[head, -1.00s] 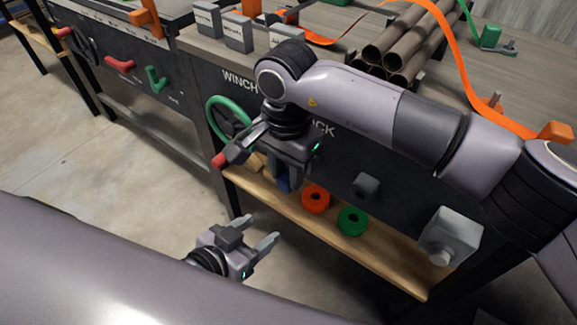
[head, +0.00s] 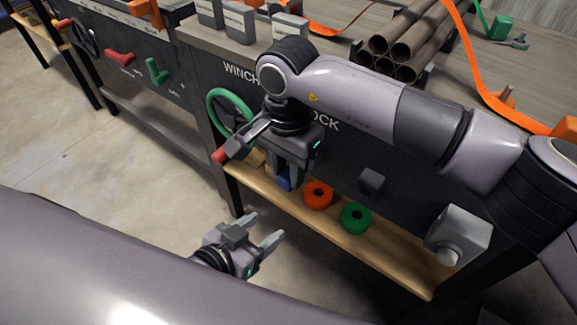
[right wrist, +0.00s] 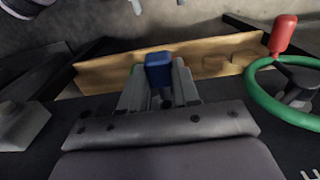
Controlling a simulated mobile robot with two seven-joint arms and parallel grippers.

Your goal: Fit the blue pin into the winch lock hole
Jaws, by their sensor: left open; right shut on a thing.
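My right gripper (head: 290,172) is shut on the blue pin (head: 284,184), above the wooden shelf and in front of the dark panel with the lettering WINCH LOCK. In the right wrist view the blue pin (right wrist: 158,70) shows between the fingers (right wrist: 160,92). The winch lock hole is not visible; my right arm and gripper cover part of the panel. The green winch wheel (head: 214,98) with its red handle (head: 219,156) is left of the gripper. My left gripper (head: 262,232) is open and empty, low in front of the shelf.
An orange ring (head: 318,194) and a green ring (head: 355,217) lie on the wooden shelf (head: 400,262) right of the gripper. A dark block (head: 371,180) and a grey box (head: 462,232) stick out from the panel. Pipes (head: 400,48) and an orange strap (head: 470,65) lie on the bench top.

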